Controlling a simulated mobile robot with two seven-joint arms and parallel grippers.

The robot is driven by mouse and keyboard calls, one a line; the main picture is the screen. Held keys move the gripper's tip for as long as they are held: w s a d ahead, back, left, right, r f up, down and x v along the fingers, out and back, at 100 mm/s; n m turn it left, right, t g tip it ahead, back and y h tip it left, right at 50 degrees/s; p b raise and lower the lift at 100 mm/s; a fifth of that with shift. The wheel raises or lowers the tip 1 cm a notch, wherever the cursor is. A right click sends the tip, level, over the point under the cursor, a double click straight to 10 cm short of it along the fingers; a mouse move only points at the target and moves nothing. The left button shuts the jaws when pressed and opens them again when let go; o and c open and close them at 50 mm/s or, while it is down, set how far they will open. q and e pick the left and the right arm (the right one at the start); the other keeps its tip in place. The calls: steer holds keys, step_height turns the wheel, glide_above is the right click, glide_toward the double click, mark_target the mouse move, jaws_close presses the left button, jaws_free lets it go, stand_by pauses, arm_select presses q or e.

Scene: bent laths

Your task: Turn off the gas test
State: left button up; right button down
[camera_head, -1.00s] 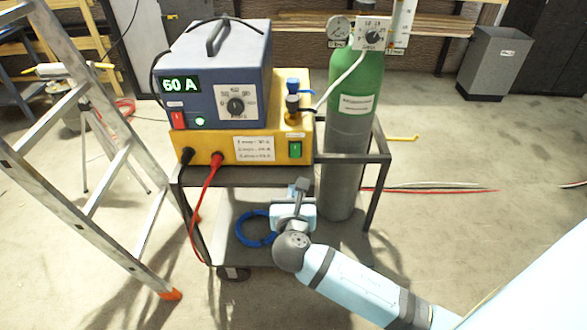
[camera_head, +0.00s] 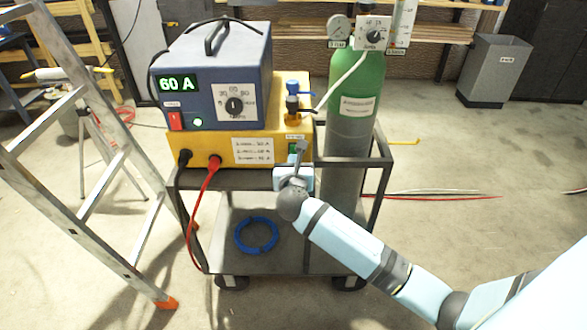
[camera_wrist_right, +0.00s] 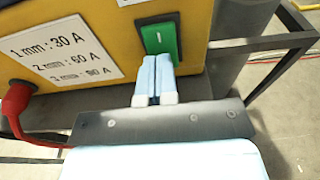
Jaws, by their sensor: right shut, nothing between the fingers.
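A green rocker switch (camera_wrist_right: 161,38) sits on the front of the yellow wire-feeder box (camera_head: 215,143), under a small label, at its right end. It shows a white mark on its upper part in the right wrist view. In the head view the switch (camera_head: 293,149) is mostly hidden behind my right gripper (camera_head: 301,147). The right gripper is shut and empty, its fingertips (camera_wrist_right: 156,62) just in front of the lower part of the switch. I cannot tell whether they touch it. My left gripper is out of view.
A blue welder (camera_head: 214,75) reading 60 A sits on the yellow box. A green gas cylinder (camera_head: 355,95) stands to the right on the cart (camera_head: 240,182). A red cable plug (camera_head: 213,163) is at the box front. A ladder (camera_head: 80,145) stands left.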

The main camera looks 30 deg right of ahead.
steer(key=shift+w+d+f+t+h+b, duration=0.2)
steer(key=shift+d+f+t+h+b, duration=0.1)
steer(key=shift+t+b, duration=0.5)
steer(key=shift+b, duration=0.15)
steer(key=shift+w+t+h, duration=0.1)
steer(key=shift+t+h, duration=0.2)
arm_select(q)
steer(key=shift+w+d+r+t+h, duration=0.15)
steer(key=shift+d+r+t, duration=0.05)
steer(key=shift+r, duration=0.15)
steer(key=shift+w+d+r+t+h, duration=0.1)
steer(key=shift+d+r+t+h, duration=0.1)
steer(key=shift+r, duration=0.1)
arm_select(e)
steer(key=shift+d+r, duration=0.15)
steer(key=shift+r, duration=0.15)
steer(key=shift+s+a+f+p, duration=0.1)
steer(key=shift+s+a+p, duration=0.1)
steer(key=shift+a+p, duration=0.1)
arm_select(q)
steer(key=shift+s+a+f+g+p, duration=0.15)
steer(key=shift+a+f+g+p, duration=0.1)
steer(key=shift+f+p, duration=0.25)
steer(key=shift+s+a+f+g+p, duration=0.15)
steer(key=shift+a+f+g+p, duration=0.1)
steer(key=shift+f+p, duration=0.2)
arm_select(e)
steer(key=v, duration=1.3)
steer(key=shift+s+a+f, duration=0.25)
steer(key=shift+f, duration=0.05)
